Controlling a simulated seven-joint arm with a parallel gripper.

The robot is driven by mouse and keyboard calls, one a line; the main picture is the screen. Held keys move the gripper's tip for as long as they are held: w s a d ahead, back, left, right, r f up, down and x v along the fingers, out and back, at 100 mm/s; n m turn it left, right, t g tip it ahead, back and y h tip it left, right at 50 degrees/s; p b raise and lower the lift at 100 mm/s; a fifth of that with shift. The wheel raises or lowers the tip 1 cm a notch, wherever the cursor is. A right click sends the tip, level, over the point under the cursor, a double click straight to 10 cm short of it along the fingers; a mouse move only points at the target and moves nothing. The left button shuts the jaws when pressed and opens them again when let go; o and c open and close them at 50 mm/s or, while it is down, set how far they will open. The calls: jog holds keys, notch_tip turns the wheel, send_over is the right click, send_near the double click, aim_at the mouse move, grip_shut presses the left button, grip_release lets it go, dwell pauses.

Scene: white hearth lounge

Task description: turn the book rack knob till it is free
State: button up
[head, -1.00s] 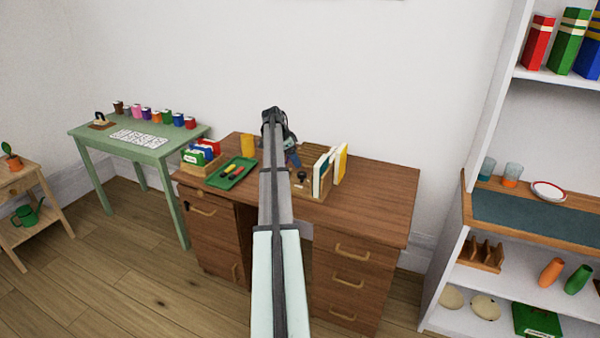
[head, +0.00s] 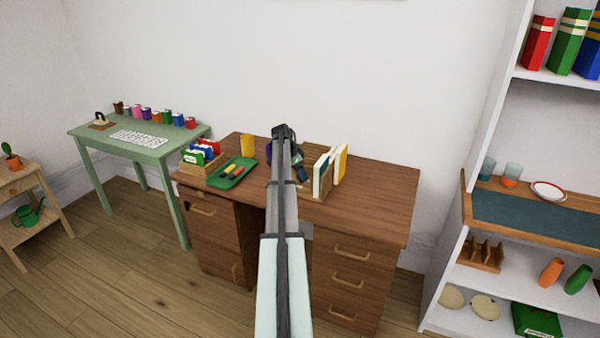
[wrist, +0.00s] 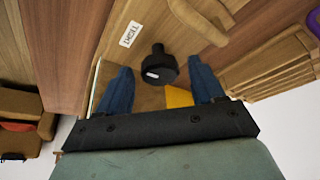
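The book rack (head: 321,195) stands on the brown desk and holds white and yellow books (head: 340,164). Its black knob (wrist: 154,74) with a white mark shows in the wrist view, on the wooden rack by a small label that seems to read TIGHT (wrist: 131,34). My gripper (wrist: 159,70) is open. Its two blue fingers stand apart, one on each side of the knob in the picture, with visible gaps. I cannot tell whether the fingertips reach its depth. In the head view my arm and gripper (head: 300,172) hide the knob.
On the desk (head: 385,200), a green tray (head: 222,183), a file box (head: 205,168) and a yellow cup (head: 247,145) stand left of my arm. The desk's right end is clear. A white shelf unit (head: 490,130) stands to the right.

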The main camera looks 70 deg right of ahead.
jog(key=c, duration=1)
jog(key=shift+o, duration=0.2)
jog(key=n, duration=0.2)
jog(key=n+t, duration=0.1)
jog(key=n+t+h, duration=0.1)
jog(key=n, duration=0.1)
jog(key=shift+s+a+n, duration=0.2)
jog(key=shift+s+n, duration=0.05)
jog(key=shift+n, duration=0.05)
jog(key=n+t, duration=0.1)
jog(key=n, duration=0.2)
jog(key=n+t, duration=0.1)
jog(key=n, duration=0.2)
jog(key=shift+s+d, duration=0.1)
jog(key=shift+s, duration=0.1)
jog(key=shift+n, duration=0.3)
jog(key=o, duration=1.1)
jog(key=shift+c, duration=0.2)
